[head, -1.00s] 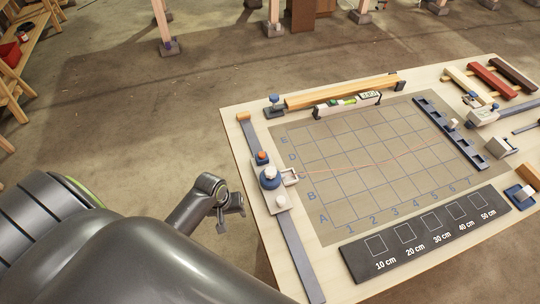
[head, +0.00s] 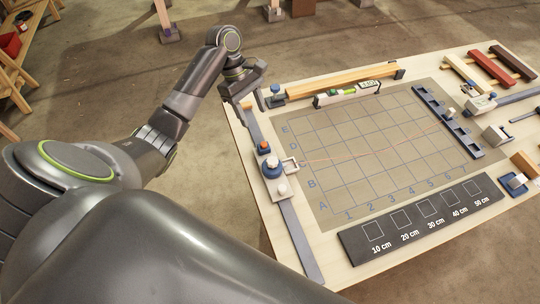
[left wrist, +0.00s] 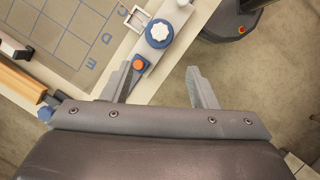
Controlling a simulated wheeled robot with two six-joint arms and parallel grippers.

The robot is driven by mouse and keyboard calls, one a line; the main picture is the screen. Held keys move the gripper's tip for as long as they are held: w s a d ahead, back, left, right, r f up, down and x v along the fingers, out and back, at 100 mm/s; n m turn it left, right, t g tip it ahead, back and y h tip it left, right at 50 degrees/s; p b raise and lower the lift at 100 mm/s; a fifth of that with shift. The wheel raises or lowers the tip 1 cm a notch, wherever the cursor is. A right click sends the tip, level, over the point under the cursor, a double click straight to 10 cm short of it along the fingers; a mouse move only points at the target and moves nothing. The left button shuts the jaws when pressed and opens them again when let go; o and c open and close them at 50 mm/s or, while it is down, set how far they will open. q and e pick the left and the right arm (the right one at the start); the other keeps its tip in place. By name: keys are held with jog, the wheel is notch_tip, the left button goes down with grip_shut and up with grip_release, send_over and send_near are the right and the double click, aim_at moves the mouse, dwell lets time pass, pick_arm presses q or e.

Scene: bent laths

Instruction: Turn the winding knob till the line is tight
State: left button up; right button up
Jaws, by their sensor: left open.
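The winding knob (head: 270,166) is blue with a white top and sits on a holder at the table's left edge. It also shows in the left wrist view (left wrist: 159,34), with a scalloped top. An orange button (head: 264,147) is beside it. A thin orange line (head: 370,152) runs from the holder's bracket across the gridded mat to a small pale peg (head: 450,113) on the right; it looks slightly bowed. My left gripper (head: 249,99) is open and empty over the table's far left corner, apart from the knob. In the left wrist view (left wrist: 160,74) the knob lies beyond the fingertips. My right gripper is not in view.
A wooden bar (head: 335,80) and a spirit level (head: 347,94) lie along the back edge. A dark slotted rail (head: 449,120) stands at the mat's right. A black board with squares (head: 420,214) lies in front. The gridded mat (head: 375,185) is otherwise clear.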

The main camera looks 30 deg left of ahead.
pick_arm(q)
jog(key=b, duration=0.4)
send_near(272, 160)
jog(key=p+x, duration=0.2)
jog(key=x, duration=0.6)
jog(key=shift+s+f, duration=0.1)
jog(key=shift+f, duration=0.05)
jog(key=shift+a, duration=0.1)
jog(key=c, duration=0.9)
jog(key=shift+c, duration=0.4)
